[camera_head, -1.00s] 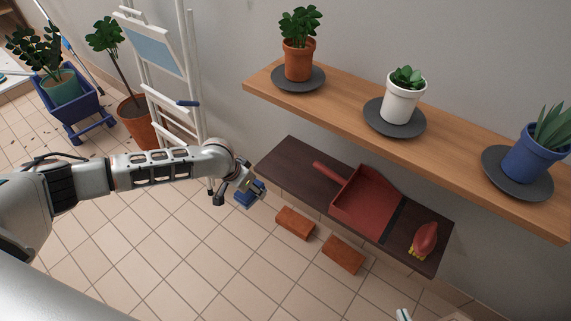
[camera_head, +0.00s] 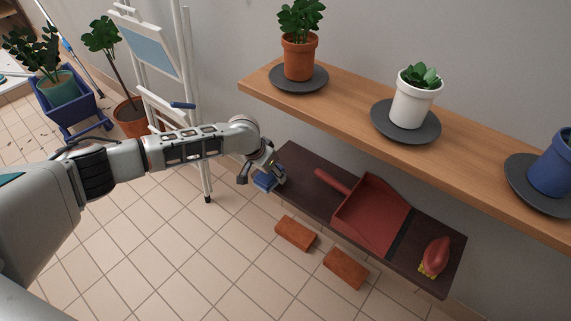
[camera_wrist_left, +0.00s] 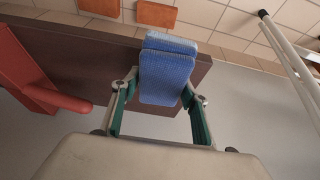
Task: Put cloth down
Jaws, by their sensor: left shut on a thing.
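My left gripper (camera_head: 262,174) is at the left end of the dark lower shelf (camera_head: 298,172) in the head view. It is shut on a folded blue cloth (camera_head: 264,184). In the left wrist view the cloth (camera_wrist_left: 167,72) hangs between the two green-padded fingers of the gripper (camera_wrist_left: 160,100), over the end of the dark shelf (camera_wrist_left: 105,62). I cannot tell whether the cloth touches the shelf. My right gripper is not in view.
A red dustpan (camera_head: 372,215) and a red brush with yellow bristles (camera_head: 435,257) lie on the dark shelf. A wooden shelf (camera_head: 345,107) with potted plants is above. Two bricks (camera_head: 296,233) lie below. A white ladder-like stand (camera_head: 185,60) is behind my left arm.

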